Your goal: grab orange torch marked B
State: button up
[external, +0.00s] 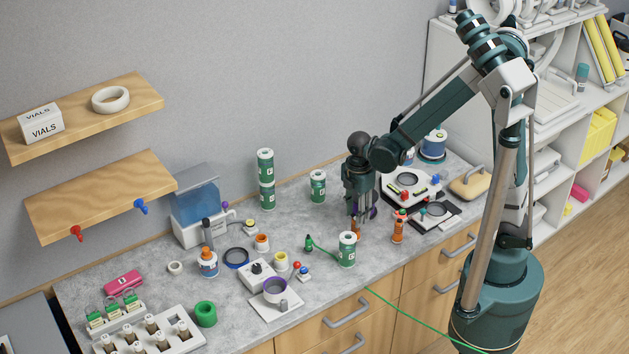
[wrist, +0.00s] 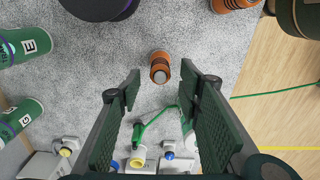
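Two orange torches with dark bands stand on the grey counter. One torch (external: 355,229) is right at my gripper (external: 359,224), partly hidden by the fingers. The other torch (external: 398,231) stands to the right, clear of my gripper. In the wrist view one torch (wrist: 160,67) stands upright beyond the gap between my open fingertips (wrist: 160,84), with its grey end facing the camera. Part of another orange body (wrist: 232,4) shows at the top right edge there. I cannot read a B on either torch. My fingers are apart with nothing gripped.
A green-and-white canister (external: 347,250) stands close in front of my gripper. Another canister (external: 318,187) stands behind left. A white device (external: 410,186) and a dark tray (external: 436,213) lie to the right. A green cord (external: 412,321) hangs past the counter's front edge.

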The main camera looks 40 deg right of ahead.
aim_at(355, 229)
jog(key=shift+d+f, duration=0.1)
jog(key=shift+f, duration=2.25)
jog(key=c, duration=1)
